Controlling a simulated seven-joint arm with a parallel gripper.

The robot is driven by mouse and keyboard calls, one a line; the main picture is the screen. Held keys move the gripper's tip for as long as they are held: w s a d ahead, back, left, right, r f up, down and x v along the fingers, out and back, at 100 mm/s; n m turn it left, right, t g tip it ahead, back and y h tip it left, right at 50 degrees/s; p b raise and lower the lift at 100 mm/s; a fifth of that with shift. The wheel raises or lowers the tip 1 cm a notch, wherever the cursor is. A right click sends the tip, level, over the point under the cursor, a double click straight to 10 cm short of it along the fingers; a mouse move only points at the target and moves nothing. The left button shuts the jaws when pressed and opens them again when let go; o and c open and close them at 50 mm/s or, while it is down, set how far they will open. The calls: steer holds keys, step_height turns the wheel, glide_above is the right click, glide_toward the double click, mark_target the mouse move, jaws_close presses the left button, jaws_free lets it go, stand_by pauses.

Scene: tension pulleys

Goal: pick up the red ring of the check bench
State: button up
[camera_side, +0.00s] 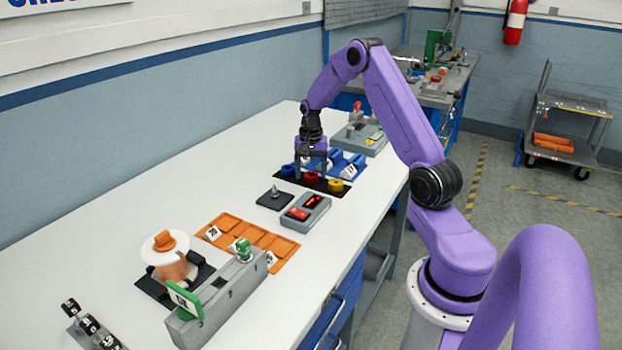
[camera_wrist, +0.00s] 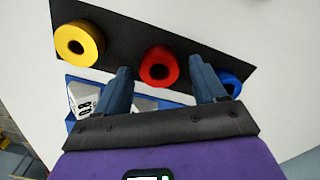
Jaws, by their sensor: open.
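The red ring (camera_wrist: 158,66) lies on a black mat (camera_wrist: 120,38) between a yellow ring (camera_wrist: 79,44) and a blue ring (camera_wrist: 229,82). In the side view the red ring (camera_side: 311,179) is in the middle of the row, below my gripper (camera_side: 313,170). In the wrist view my gripper (camera_wrist: 163,78) is open. Its two dark blue fingers point toward the mat, with the red ring between their tips in the picture and nothing held. I cannot tell how far above the ring the fingertips are.
A blue tray (camera_side: 352,160) with white labels stands just behind the mat.

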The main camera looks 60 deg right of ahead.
steer(key=c, duration=1.2)
steer(key=shift+o, duration=0.2)
steer(key=shift+r, duration=0.15)
steer(key=shift+r, duration=0.6)
steer(key=s+a+r, duration=0.7)
steer(key=s+r, duration=0.4)
steer(key=s, duration=0.1)
steer(key=shift+a+r, duration=0.15)
steer(key=shift+r, duration=0.15)
steer(key=shift+r, duration=0.1)
steer(key=shift+r, duration=2.4)
